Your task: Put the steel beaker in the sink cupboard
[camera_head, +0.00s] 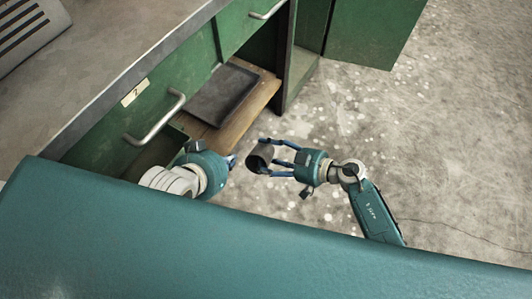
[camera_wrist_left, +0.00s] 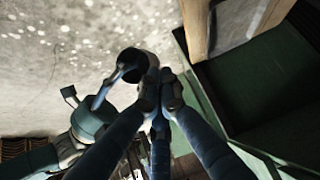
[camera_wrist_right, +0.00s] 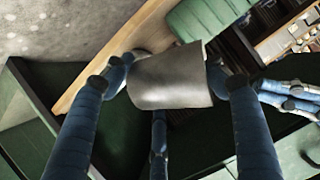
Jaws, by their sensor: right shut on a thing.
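The steel beaker (camera_head: 259,157) is a dark grey cup held between the fingers of my right gripper (camera_head: 270,158), in the air in front of the green cupboard (camera_head: 150,155). In the right wrist view the beaker (camera_wrist_right: 170,78) sits between the fingers, its side facing the camera. In the left wrist view the beaker (camera_wrist_left: 133,63) shows dark beyond the fingers. The cupboard stands open, with a wooden floor board (camera_head: 255,101) inside. My left gripper (camera_head: 232,161) is empty, beside the opening and just left of the beaker; its fingertips (camera_wrist_left: 160,85) are together.
A dark flat tray (camera_head: 222,96) lies inside the cupboard on the left part of the board. An open green door (camera_head: 375,28) stands at the right. Drawers with metal handles (camera_head: 158,118) are above the opening. The concrete floor (camera_head: 450,130) at right is clear.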

